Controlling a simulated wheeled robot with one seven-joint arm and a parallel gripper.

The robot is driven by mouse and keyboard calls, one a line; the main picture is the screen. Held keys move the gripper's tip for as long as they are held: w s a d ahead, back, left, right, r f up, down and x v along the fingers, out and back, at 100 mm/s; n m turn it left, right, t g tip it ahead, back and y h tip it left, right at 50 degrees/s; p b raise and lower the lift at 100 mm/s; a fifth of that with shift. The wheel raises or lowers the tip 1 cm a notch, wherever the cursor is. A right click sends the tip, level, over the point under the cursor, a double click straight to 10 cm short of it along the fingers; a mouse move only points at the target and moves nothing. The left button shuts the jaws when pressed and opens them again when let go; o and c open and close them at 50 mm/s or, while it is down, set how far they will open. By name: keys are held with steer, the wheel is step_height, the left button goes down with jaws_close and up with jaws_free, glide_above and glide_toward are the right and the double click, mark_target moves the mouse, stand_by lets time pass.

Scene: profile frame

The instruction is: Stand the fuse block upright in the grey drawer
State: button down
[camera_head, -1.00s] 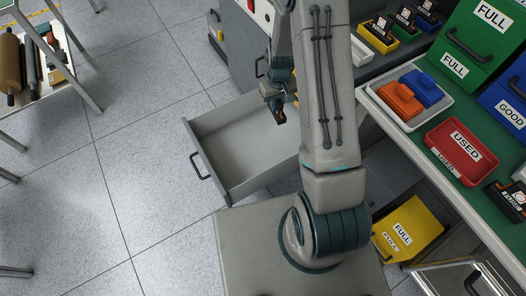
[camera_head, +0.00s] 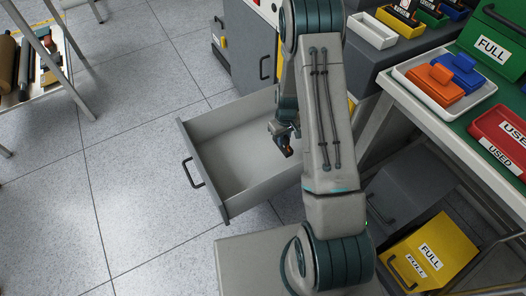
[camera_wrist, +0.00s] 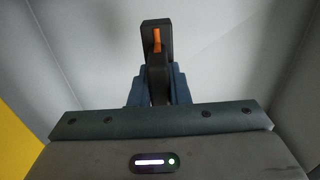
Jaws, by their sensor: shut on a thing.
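The grey drawer (camera_head: 222,160) is pulled open in the head view, and its floor looks bare where I can see it. My gripper (camera_head: 284,133) is over the right part of the drawer, partly behind my arm. It is shut on the fuse block (camera_head: 287,149), a small dark block with an orange part. In the wrist view the fuse block (camera_wrist: 157,38) sticks out beyond the fingers (camera_wrist: 152,86), with pale grey drawer surfaces around it. I cannot tell whether its lower end touches the drawer floor.
A workbench at right carries a white tray (camera_head: 402,70) with orange and blue blocks, and a red USED bin (camera_head: 499,140). A yellow FULL box (camera_head: 432,252) lies below it. A rack (camera_head: 50,65) stands at upper left. The floor left of the drawer is clear.

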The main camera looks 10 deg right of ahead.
steer(key=shift+w+a+f+b, duration=0.6)
steer(key=shift+w+a+f, duration=0.15)
steer(key=shift+a+f, duration=0.75)
steer(key=shift+w+a+f+b, duration=0.65)
steer(key=shift+a+f, duration=0.5)
steer(key=shift+f, duration=0.5)
steer(key=shift+w+a+f+b, duration=0.5)
steer(key=shift+w+a+f, duration=0.3)
steer(key=shift+a+f, duration=0.7)
steer(key=shift+d+f, duration=0.15)
steer(key=shift+d, duration=0.05)
steer(key=c, duration=1.4)
jaws_free()
steer(key=shift+f, duration=0.1)
steer(key=shift+o, duration=0.2)
